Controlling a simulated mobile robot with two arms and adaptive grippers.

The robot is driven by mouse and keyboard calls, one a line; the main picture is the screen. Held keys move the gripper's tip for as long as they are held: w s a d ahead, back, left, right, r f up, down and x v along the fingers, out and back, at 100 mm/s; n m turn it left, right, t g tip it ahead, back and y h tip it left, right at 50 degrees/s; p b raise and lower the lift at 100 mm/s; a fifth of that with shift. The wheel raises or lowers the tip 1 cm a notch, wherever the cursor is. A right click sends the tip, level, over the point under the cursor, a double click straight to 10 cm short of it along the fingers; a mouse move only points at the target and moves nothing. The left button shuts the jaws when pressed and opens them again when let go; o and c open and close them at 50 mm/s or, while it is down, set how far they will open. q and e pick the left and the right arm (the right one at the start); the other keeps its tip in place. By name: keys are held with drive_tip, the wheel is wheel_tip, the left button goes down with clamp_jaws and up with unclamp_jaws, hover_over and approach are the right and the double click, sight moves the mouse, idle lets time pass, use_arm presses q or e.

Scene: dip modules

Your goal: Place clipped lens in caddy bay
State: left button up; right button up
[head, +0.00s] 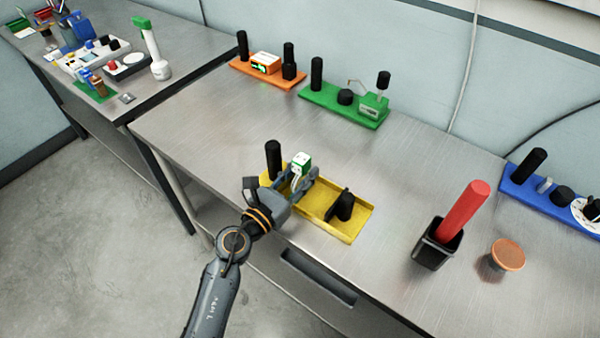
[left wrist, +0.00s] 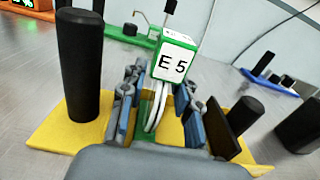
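My left gripper (head: 296,183) is low over the yellow tray (head: 359,214). Its fingers stand apart on both sides of a green-and-white block (head: 301,162). In the left wrist view the block (left wrist: 174,58) shows "E 5" on its white face, and white curved prongs hang below it between the fingers. A gap shows between the prongs and the finger pads. A black post (head: 273,160) stands on the tray to the left, and a black holder (head: 342,206) sits on its right part. I cannot make out which piece is the clipped lens. My right gripper is not in view.
A black cup (head: 437,252) with a red cylinder (head: 464,210) and a brown-topped round piece (head: 508,254) stand on the right. Orange (head: 245,72), green (head: 327,100) and blue (head: 521,186) bases line the back. The steel table between them and the yellow tray is clear.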

use_arm(q)
drive_tip(key=shift+r, duration=0.25)
drive_tip(key=b+v, duration=0.2)
drive_tip(key=v, duration=0.9)
drive_tip(key=shift+s+a+f, duration=0.1)
drive_tip(key=shift+s+a, duration=0.25)
drive_tip(key=shift+s, duration=0.1)
